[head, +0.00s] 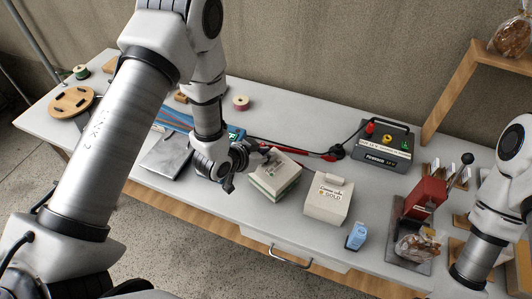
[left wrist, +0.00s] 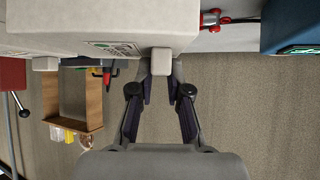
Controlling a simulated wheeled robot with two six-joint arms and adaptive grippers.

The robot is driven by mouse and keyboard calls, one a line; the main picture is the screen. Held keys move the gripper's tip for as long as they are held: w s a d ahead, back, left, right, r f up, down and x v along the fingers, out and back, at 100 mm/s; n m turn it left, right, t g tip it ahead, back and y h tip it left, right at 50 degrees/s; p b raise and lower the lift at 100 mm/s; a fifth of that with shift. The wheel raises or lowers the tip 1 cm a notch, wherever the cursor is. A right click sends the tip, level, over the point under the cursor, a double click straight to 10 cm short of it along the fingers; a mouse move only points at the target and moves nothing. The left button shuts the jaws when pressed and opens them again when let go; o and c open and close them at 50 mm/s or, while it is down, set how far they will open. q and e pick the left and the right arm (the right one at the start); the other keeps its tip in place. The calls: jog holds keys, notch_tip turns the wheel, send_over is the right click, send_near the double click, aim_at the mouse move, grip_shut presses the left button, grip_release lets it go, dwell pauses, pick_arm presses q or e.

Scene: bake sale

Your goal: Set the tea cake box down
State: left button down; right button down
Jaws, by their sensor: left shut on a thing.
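My left gripper (head: 257,160) is at the left side of a cream box (head: 277,171) with a green band, near the middle of the table. In the left wrist view, my left gripper (left wrist: 162,75) is shut on a small pale tab of a cream box (left wrist: 105,22) with a green-edged label. I take this to be the tea cake box; its name is not readable. I cannot tell whether its underside touches what is below. My right gripper is outside the frames; only the right arm shows at the lower right.
Beyond are a blue item (head: 356,236), a red press (head: 425,196) and a dark grey powered unit (head: 384,150). A grey slab (head: 167,155) lies left. The front table strip (head: 235,207) is clear.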

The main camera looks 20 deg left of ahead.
pick_arm(q)
jog(key=shift+f, duration=0.25)
jog(key=c, duration=1)
grip_release()
jog(key=shift+c, duration=0.2)
jog(key=shift+r, duration=0.1)
